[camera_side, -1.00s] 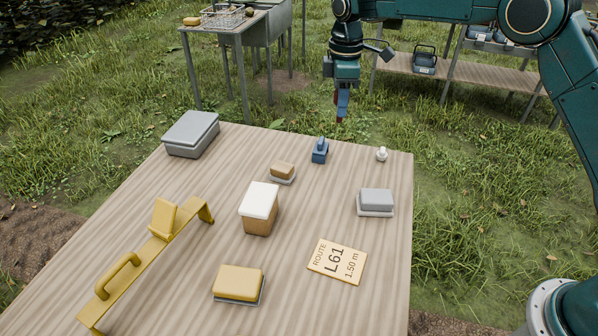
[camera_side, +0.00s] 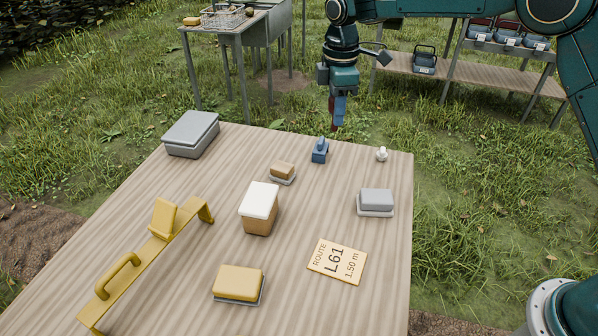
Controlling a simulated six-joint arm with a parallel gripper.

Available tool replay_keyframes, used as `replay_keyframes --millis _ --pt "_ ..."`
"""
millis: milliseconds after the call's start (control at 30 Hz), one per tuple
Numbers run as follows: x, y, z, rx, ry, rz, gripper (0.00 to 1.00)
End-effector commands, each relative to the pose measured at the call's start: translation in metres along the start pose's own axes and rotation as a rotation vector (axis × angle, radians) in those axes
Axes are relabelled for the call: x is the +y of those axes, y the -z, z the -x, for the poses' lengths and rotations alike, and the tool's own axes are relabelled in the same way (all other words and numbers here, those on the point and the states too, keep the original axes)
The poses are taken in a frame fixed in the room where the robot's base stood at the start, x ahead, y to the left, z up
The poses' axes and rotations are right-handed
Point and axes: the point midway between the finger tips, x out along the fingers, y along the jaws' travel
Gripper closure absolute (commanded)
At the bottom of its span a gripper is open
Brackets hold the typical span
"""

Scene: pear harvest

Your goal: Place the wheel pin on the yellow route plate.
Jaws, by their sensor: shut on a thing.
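The yellow route plate (camera_side: 337,261), marked "ROUTE L61 1.50 m", lies flat and bare on the right front part of the wooden table. My gripper (camera_side: 337,112) is shut at the far edge of the table, above and behind the blue block. It holds a small dark red piece (camera_side: 333,122), which looks like the wheel pin, pointing down and clear of the table top. Most of the piece is hidden by the fingers.
On the table (camera_side: 320,212) stand a blue block (camera_side: 320,151), a small white knob (camera_side: 382,154), a grey block (camera_side: 376,201), a white-topped box (camera_side: 259,208), a yellow pad (camera_side: 238,283), a tan block (camera_side: 282,172), a grey case (camera_side: 191,133) and a yellow handled bar (camera_side: 140,264).

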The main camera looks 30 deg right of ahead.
Motion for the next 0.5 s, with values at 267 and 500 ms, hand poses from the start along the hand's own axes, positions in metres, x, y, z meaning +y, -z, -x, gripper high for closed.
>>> replay_keyframes --millis 267,500 --pt "-0.069 0.022 0.006 0.0 -0.001 0.213 0.92" --pt "-0.132 0.029 0.007 -0.001 0.0 0.402 0.92"
